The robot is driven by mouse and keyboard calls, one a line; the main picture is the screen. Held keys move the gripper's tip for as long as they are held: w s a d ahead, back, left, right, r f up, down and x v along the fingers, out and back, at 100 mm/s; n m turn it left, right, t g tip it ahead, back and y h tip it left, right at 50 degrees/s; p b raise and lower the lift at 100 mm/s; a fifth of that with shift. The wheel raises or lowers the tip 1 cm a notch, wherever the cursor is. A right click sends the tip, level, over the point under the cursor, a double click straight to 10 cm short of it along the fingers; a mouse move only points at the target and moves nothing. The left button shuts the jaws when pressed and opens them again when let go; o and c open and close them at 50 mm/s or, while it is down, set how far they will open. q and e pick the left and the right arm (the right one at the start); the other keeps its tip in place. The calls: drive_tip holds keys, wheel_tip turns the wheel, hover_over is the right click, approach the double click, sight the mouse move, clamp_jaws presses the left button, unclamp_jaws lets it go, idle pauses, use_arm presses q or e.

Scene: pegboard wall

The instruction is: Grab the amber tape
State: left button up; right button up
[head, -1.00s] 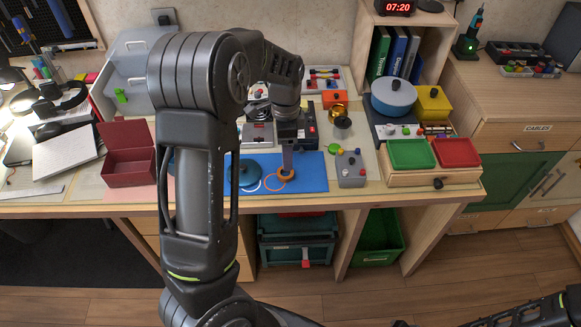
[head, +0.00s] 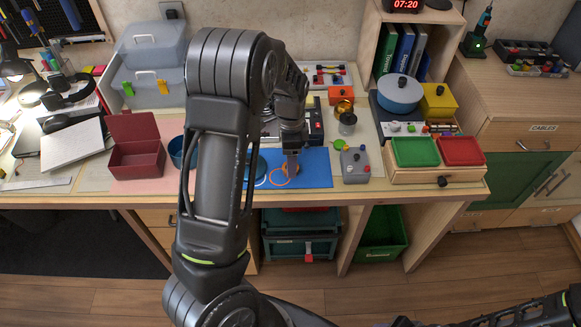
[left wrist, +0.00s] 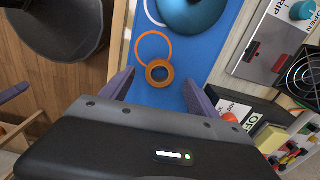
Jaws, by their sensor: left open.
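The amber tape (left wrist: 159,73) is a small orange-amber ring lying on the blue mat (left wrist: 180,42). In the left wrist view it sits between and just ahead of the two fingertips. My left gripper (left wrist: 158,80) is open, with one finger on each side of the tape and nothing held. In the head view the left gripper (head: 291,160) points down over the mat and mostly hides the tape. I cannot tell how high the fingertips are. My right gripper is out of view; only part of my right arm shows at the lower right.
A thin orange ring (left wrist: 137,47) and a teal round object (left wrist: 195,8) lie near the tape. A grey box with knobs (head: 355,165) stands right of the mat. A red open box (head: 136,160) is at left. Green (head: 415,151) and red (head: 461,151) trays are at right.

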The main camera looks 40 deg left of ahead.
use_arm(q)
drive_tip(key=shift+f, duration=1.4)
drive_tip(key=c, duration=1.4)
wheel_tip(320, 180, up, 10)
drive_tip(key=shift+r+b, duration=0.1)
drive_tip(key=shift+b, duration=0.35)
